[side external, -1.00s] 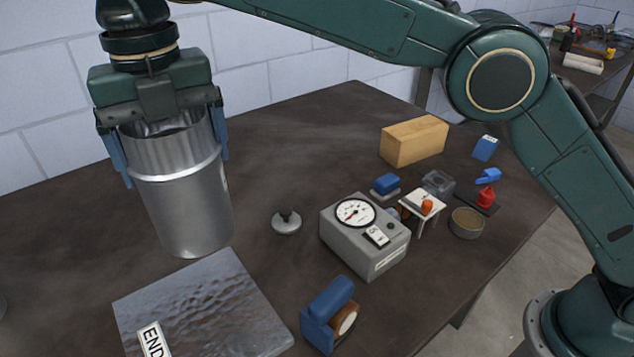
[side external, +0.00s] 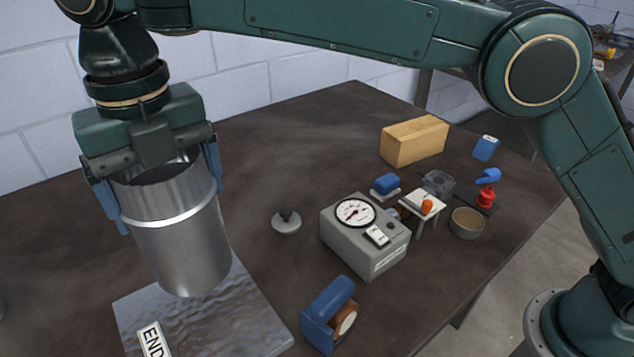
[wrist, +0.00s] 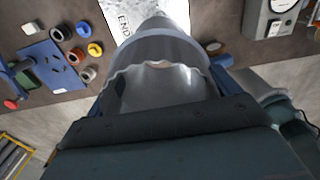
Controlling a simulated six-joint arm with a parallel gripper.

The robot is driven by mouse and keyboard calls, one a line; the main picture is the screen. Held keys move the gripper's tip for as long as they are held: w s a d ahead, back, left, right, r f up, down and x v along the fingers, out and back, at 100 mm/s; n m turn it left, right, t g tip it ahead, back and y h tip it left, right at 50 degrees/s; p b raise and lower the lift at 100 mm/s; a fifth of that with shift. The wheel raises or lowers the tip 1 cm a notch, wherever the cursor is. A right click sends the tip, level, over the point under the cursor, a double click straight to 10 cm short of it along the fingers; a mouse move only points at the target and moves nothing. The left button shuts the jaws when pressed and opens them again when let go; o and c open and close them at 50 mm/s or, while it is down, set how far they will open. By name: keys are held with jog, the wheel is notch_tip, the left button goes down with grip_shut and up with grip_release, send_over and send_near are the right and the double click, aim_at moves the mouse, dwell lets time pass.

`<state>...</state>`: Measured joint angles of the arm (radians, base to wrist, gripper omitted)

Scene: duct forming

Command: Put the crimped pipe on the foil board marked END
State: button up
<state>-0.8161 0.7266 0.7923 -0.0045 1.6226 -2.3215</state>
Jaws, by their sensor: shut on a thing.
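The crimped pipe (side external: 182,240) is a shiny grey metal cylinder with a raised band near its top. My gripper (side external: 158,190) is shut on its upper end, with blue fingers on either side, and holds it nearly upright. In the wrist view the pipe (wrist: 160,90) shows a wavy rim. The foil board (side external: 245,315) is a silvery rippled square with a white END label (side external: 153,341) at its front left. The pipe's lower end overlaps the back part of the board in the side view. I cannot tell whether it touches the board.
A grey gauge box (side external: 365,237), a round knobbed weight (side external: 286,221) and a blue tape dispenser (side external: 329,315) stand to the right of the board. A wooden block (side external: 414,141) and small items lie farther back. The wrist view shows a blue tray (wrist: 50,68) and several rings.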

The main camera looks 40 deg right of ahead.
notch_tip(320, 180, down, 12)
dwell(0.5)
jog(key=shift+f, duration=2.3)
jog(key=o, duration=0.9)
notch_tip(320, 180, up, 12)
jog(key=shift+r, duration=0.15)
